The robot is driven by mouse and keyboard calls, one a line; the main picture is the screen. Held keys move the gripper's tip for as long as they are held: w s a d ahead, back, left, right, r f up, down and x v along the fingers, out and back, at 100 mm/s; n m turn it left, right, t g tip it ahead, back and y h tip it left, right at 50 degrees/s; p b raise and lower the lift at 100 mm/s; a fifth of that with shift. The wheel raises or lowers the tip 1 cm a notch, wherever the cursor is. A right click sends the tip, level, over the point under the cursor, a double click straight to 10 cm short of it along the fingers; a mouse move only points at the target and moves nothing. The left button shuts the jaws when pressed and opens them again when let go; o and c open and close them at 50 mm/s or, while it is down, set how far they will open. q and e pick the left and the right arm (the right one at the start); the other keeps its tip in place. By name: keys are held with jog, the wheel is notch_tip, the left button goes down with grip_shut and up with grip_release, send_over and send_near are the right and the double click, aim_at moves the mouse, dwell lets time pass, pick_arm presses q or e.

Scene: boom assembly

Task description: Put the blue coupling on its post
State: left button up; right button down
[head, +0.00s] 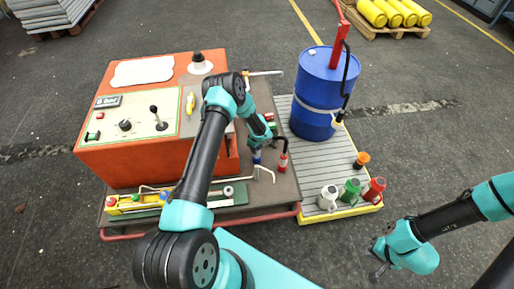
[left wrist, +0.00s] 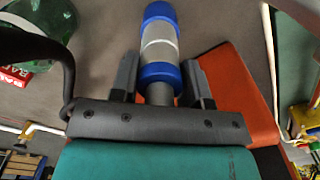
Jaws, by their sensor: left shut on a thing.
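The blue coupling (left wrist: 160,47), with blue ends and a silver middle band, lies between the fingers of my left gripper (left wrist: 160,82) in the left wrist view. The gripper is shut on it, and a grey stub shows at its near end. In the head view my left gripper (head: 260,144) points down over the cart, and the coupling (head: 257,157) is a small blue patch below it, partly hidden. I cannot make out its post. My right gripper (head: 378,268) is at the lower right over the floor, apart from everything; its fingers are too unclear to read.
An orange control console (head: 100,163) stands left of the gripper. A black hose with a red end (head: 283,163) is close on its right. A blue drum (head: 318,90) and white (head: 328,198), green (head: 351,190) and red (head: 375,190) fittings stand on the slatted platform (head: 305,180).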

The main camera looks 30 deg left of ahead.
pick_arm(q)
jog(key=shift+f, duration=0.1)
jog(key=o, duration=0.9)
jog(key=shift+c, duration=0.2)
jog(key=shift+r, duration=5.5)
jog(key=s+d+r+m+h, duration=0.2)
jog(key=s+d+m, duration=0.5)
jog(key=s, duration=0.7)
jog(key=s+d+r+m+h, duration=0.1)
jog(key=s+d+r+m, duration=0.2)
jog(key=s+d+m, duration=0.4)
jog(key=s+d, duration=0.2)
jog(key=s, duration=0.5)
jog(key=shift+s+d+r+t+h, duration=0.3)
jog(key=shift+d+r+t+h, duration=0.1)
